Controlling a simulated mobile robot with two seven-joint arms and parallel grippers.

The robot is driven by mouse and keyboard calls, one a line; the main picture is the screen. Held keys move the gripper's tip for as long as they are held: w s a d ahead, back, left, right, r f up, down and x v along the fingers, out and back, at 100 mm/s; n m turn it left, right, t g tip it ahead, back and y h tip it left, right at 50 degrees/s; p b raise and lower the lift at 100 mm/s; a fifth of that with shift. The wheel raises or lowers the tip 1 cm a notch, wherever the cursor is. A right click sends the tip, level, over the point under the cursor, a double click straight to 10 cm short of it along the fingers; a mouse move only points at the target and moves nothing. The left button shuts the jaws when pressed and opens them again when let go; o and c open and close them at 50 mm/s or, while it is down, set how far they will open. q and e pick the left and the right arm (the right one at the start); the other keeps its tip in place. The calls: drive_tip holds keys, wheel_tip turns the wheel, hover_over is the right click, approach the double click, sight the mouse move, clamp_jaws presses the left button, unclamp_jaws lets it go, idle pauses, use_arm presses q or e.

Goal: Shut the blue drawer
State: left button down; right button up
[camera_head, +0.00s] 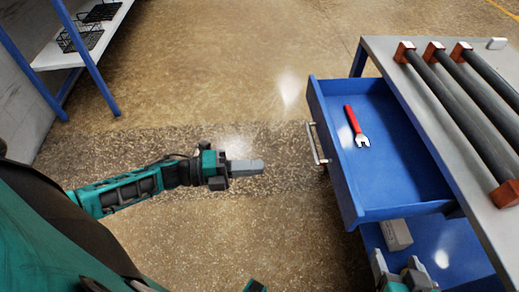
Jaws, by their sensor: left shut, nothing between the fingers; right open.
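The blue drawer (345,207) stands pulled out to the left from under the grey table top, at the right of the head view. Its silver bar handle (317,144) is on its left front face. A red-handled wrench (356,126) lies inside on the drawer floor. My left gripper (258,167) is shut and empty, over open floor to the left of the drawer, clear of the handle. My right gripper (398,264) is open at the bottom edge, in front of the drawer's near side; it is partly cut off by the frame.
The grey table top (440,125) carries several dark bars with red end blocks and a small white block (496,43). A grey box (396,234) sits on the blue lower shelf. A white rack shelf (60,55) with black wire baskets stands at upper left. The floor between is clear.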

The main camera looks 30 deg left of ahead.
sight(388, 162)
use_arm(q)
drive_tip(key=x, duration=1.1)
drive_tip(key=shift+w+d, duration=0.2)
drive_tip(key=shift+d, duration=0.1)
drive_tip(key=b+x, duration=0.8)
drive_tip(key=x, duration=1.3)
drive_tip(key=shift+w+d+f, duration=0.15)
drive_tip(key=shift+w+d, duration=0.1)
drive_tip(key=shift+w+d+b, duration=0.35)
drive_tip(key=shift+d+b, duration=0.05)
drive_tip(key=shift+d, duration=0.1)
drive_tip(key=shift+d+r, duration=0.15)
drive_tip(key=shift+r, duration=0.2)
drive_tip(key=shift+w+r, duration=0.1)
